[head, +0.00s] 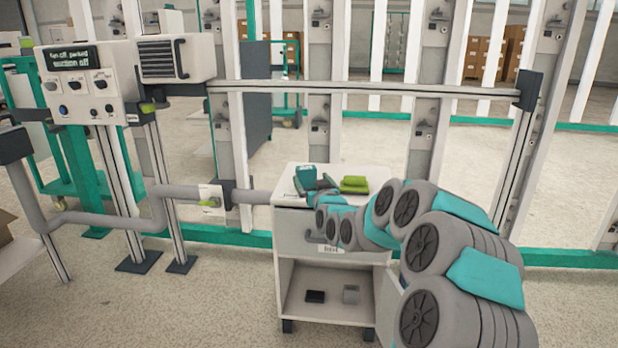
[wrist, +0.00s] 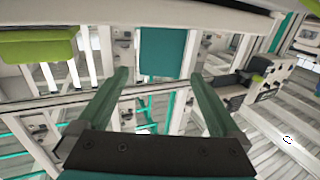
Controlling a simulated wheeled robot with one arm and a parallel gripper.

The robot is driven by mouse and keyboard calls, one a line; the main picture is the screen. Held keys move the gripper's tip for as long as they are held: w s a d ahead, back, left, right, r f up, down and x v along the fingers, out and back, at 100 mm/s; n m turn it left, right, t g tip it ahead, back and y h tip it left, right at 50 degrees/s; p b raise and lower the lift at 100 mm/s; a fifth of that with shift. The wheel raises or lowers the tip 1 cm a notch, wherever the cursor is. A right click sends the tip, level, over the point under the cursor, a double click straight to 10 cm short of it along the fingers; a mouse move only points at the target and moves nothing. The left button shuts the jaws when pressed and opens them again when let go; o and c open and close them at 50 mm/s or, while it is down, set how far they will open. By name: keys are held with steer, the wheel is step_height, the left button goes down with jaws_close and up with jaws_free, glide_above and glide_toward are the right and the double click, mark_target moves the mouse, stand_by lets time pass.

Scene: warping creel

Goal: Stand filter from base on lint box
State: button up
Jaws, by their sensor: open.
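I cannot tell for sure which thing is the filter, its base or the lint box. The panel display reads "suction off", and a pale grey slatted unit (head: 178,60) is mounted to its right. A teal block (head: 306,174) is on top of a white cart (head: 300,236); in the wrist view a teal block (wrist: 163,50) shows between my fingertips. My gripper (head: 315,184) is low over the cart top, close to the block, open and holding nothing. Its two green fingers (wrist: 160,80) are spread apart in the wrist view. My arm hides part of the cart.
A folded green cloth (head: 354,185) lies right of the block on the cart top. The cart's lower shelf holds a small black item (head: 315,296) and a small grey item (head: 351,294). A control panel (head: 88,83) and a grey pipe (head: 110,218) stand left. Floor in front is clear.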

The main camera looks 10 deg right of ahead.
steer(key=s, duration=0.7)
steer(key=shift+s+d, duration=0.3)
steer(key=shift+s, duration=0.05)
steer(key=s+a+f+n+g, duration=0.1)
steer(key=s+a+f+g, duration=0.3)
steer(key=s, duration=0.5)
steer(key=s+a+f+g, duration=0.1)
steer(key=s+f+g, duration=0.35)
steer(key=s, duration=0.45)
steer(key=s+d+f+m+g+h, duration=0.1)
steer(key=s+g, duration=1)
steer(key=s, duration=2.6)
steer(key=shift+s+d+f+m, duration=0.25)
steer(key=shift+d+f+m, duration=0.25)
steer(key=shift+d+f, duration=0.15)
